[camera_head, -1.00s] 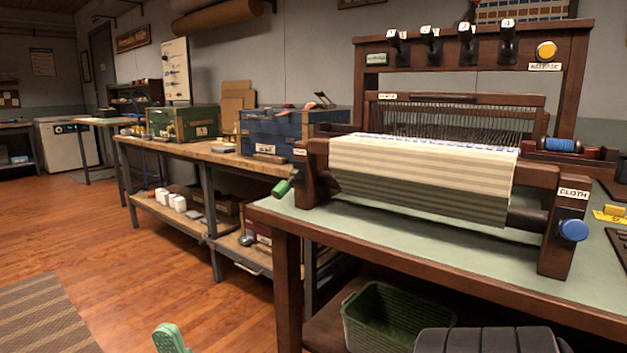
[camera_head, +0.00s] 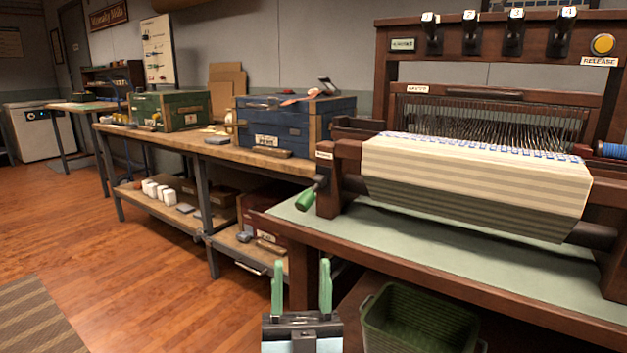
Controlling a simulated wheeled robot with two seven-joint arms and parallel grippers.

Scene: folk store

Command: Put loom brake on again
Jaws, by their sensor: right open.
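The wooden loom (camera_head: 391,187) stands on the green-topped table at the right, with striped cloth (camera_head: 480,180) on its front roller. A green-handled lever (camera_head: 306,200) sticks out at the loom's left front post, its handle pointing down and left. A small label (camera_head: 324,155) on that post is too small to read surely. My right gripper (camera_head: 301,285) is at the bottom centre, its two green fingers upright, apart and empty. In the picture it is below the green lever and not touching it. My left gripper is out of view.
The table edge (camera_head: 430,270) and its front leg (camera_head: 299,272) are close to my right gripper. A green basket (camera_head: 420,318) sits below the table. A workbench with a blue chest (camera_head: 290,122) and a green chest (camera_head: 170,110) runs left. The wooden floor at left is open.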

